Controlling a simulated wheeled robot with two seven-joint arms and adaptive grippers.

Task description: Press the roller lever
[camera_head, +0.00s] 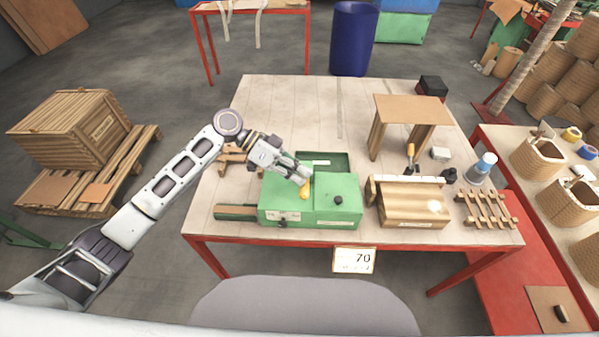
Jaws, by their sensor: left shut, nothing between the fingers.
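A green machine box (335,208) stands on the wooden table near its front edge. A yellow-orange part (303,191), which may be the roller lever, sits on the left part of its top. My left gripper (305,180) is shut and points down at this part from the upper left. Its fingertips are at or just above it; I cannot tell whether they touch. The fingers cover some of the part. My right gripper is not in view.
A wooden block fixture (410,204) and a slatted wooden rack (486,210) stand right of the box. A small wooden stand (411,108) is behind them. The table's back left (285,110) is clear.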

